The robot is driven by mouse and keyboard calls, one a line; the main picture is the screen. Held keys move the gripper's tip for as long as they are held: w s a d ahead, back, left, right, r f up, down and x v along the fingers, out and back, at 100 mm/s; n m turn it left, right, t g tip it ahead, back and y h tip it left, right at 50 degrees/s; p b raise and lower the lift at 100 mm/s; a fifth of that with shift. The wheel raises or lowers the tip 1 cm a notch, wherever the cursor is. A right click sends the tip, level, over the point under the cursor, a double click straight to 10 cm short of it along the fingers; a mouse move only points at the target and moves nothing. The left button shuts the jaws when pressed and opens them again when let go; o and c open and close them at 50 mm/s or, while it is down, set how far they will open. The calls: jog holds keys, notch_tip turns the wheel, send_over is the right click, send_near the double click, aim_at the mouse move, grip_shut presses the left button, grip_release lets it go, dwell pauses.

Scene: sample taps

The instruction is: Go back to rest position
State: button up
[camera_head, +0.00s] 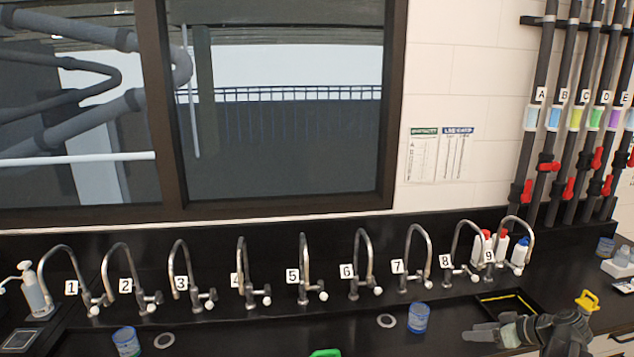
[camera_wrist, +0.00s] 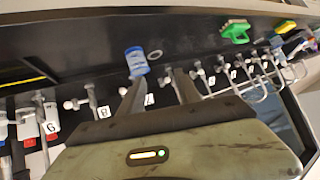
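My gripper (camera_head: 482,334) is at the lower right of the head view, over the front part of the black counter, and points left. In the wrist view its two dark fingers (camera_wrist: 160,82) are spread apart with nothing held between them. A blue-rimmed cup (camera_head: 418,318) stands on the counter left of the gripper, apart from it in the head view. In the wrist view a blue cup (camera_wrist: 136,62) shows past the tip of the left finger.
A row of numbered taps (camera_head: 303,268) runs along the back of the black counter. Another cup (camera_head: 126,341) stands at the front left. A green item (camera_head: 326,352) shows at the bottom edge. Bottles (camera_head: 502,246) and a black tray (camera_head: 507,303) are at the right.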

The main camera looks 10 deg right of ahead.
jog(key=w+a+f+g+b, duration=0.1)
jog(key=w+a+f+g, duration=0.1)
jog(key=a+f, duration=0.35)
jog(key=w+a+f+m+g+b, duration=0.1)
jog(key=w+a+f+g+b, duration=0.1)
jog(key=a, duration=0.7)
jog(key=w+a+f+g+b, duration=0.1)
jog(key=w+a+f+g, duration=0.1)
jog(key=a+f, duration=0.35)
jog(key=s+a+f+m+g+h+b, duration=0.1)
jog(key=a+f+h+b, duration=0.1)
jog(key=a, duration=0.8)
jog(key=s+a+f+m+g+h+b, duration=0.1)
jog(key=s+a+f+g+h+b, duration=0.1)
jog(key=a, duration=0.8)
jog(key=shift+a+f+h, duration=0.25)
jog(key=shift+f+h, duration=0.15)
